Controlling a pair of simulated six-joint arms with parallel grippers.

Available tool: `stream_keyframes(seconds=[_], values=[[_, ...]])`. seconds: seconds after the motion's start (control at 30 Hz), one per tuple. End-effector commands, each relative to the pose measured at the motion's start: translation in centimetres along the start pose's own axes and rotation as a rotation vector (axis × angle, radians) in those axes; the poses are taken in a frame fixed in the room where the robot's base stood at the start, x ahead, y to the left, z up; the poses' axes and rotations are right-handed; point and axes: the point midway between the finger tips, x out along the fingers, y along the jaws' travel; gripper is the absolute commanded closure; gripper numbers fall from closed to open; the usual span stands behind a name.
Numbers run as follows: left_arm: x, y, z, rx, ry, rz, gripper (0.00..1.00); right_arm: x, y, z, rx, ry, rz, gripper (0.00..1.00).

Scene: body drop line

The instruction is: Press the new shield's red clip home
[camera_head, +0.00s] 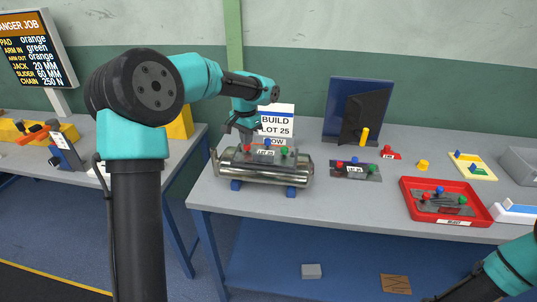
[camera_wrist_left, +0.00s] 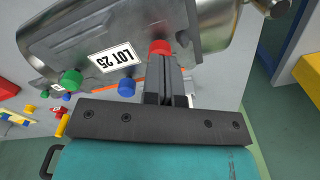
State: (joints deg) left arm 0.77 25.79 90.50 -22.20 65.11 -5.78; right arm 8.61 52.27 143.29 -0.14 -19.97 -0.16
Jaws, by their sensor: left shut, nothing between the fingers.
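The shield (camera_head: 264,157) is a grey plate labelled LOT 25 on top of a shiny metal cylinder (camera_head: 235,172). It carries a red clip (camera_head: 247,148), a blue clip (camera_head: 267,142) and a green clip (camera_head: 284,151). My left gripper (camera_head: 243,136) is shut and empty, above the red-clip end of the plate. In the left wrist view its fingertips (camera_wrist_left: 166,60) are at the red clip (camera_wrist_left: 160,47) and partly cover it. I cannot tell whether they touch, or how deep the clip sits. My right arm shows at lower right, its gripper out of view.
A second shield (camera_head: 355,170) with coloured clips lies on the table right of the cylinder. Another lies in a red tray (camera_head: 483,219). A BUILD LOT 25 sign (camera_head: 277,116) and a blue panel (camera_head: 336,93) stand behind. Blue supports (camera_head: 236,186) hold the cylinder.

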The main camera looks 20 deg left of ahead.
Motion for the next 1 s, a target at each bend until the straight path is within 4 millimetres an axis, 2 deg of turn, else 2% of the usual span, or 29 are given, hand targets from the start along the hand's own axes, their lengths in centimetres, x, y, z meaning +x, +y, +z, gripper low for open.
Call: stream_keyframes(seconds=[0.5, 1.0], values=[[1.1, 0.0, 0.0, 0.0, -0.002, 0.0, 1.0, 0.0, 0.0, 0.0, 0.0, 0.0, 0.0, 0.57], [1.2, 0.0, 0.0, 0.0, -0.002, 0.0, 1.0, 0.0, 0.0, 0.0, 0.0, 0.0, 0.0, 0.57]])
